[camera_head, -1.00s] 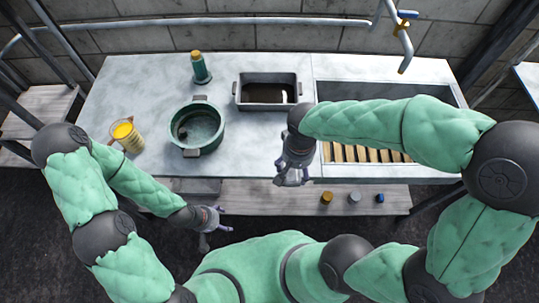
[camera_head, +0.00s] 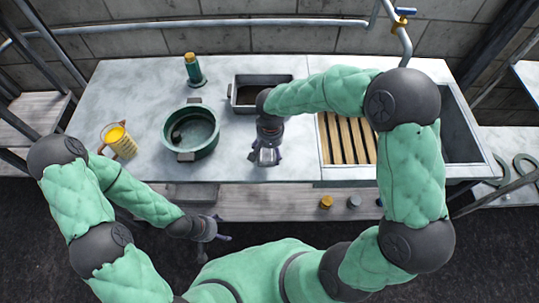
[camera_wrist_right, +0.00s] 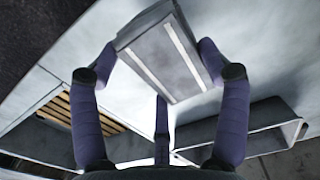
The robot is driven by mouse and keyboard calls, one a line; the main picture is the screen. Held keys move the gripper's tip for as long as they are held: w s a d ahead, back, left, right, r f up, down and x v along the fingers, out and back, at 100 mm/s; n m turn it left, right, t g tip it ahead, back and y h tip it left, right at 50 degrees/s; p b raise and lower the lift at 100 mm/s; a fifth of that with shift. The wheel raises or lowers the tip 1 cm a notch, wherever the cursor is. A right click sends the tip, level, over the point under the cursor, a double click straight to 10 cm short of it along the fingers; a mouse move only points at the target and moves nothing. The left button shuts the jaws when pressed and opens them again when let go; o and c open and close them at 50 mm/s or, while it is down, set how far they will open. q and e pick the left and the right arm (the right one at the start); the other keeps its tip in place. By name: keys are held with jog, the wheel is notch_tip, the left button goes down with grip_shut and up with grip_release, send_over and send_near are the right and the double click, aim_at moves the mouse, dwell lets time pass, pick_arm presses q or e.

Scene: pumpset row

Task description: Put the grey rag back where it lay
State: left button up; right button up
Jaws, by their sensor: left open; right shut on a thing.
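The grey rag (camera_wrist_right: 165,55), folded flat with two white stripes, is between the fingers of my right gripper in the right wrist view (camera_wrist_right: 150,75). My right gripper (camera_head: 264,158) is shut on it above the front of the pale worktop (camera_head: 235,160), left of the sink. In the head view the rag is mostly hidden by the gripper. My left gripper (camera_head: 212,230) is open and empty, low in front of the worktop.
A round green pot (camera_head: 190,132), a yellow-filled jug (camera_head: 120,142) and a green bottle (camera_head: 194,72) stand on the left. A grey rectangular pan (camera_head: 245,90) is behind my right gripper. Slats (camera_head: 345,138) lie in the sink (camera_head: 460,140). Small caps (camera_head: 326,202) sit below.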

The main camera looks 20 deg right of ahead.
aim_at(269, 154)
jog(key=shift+w+f, duration=0.2)
jog(key=shift+f, duration=0.15)
jog(key=shift+f+b, duration=0.65)
jog(key=shift+f, duration=0.75)
jog(key=shift+f, duration=0.15)
jog(key=o, duration=1.2)
jog(key=shift+o, duration=0.2)
jog(key=shift+r, duration=0.4)
notch_tip(269, 154, up, 12)
jog(key=p, duration=0.3)
jog(key=shift+f, duration=0.25)
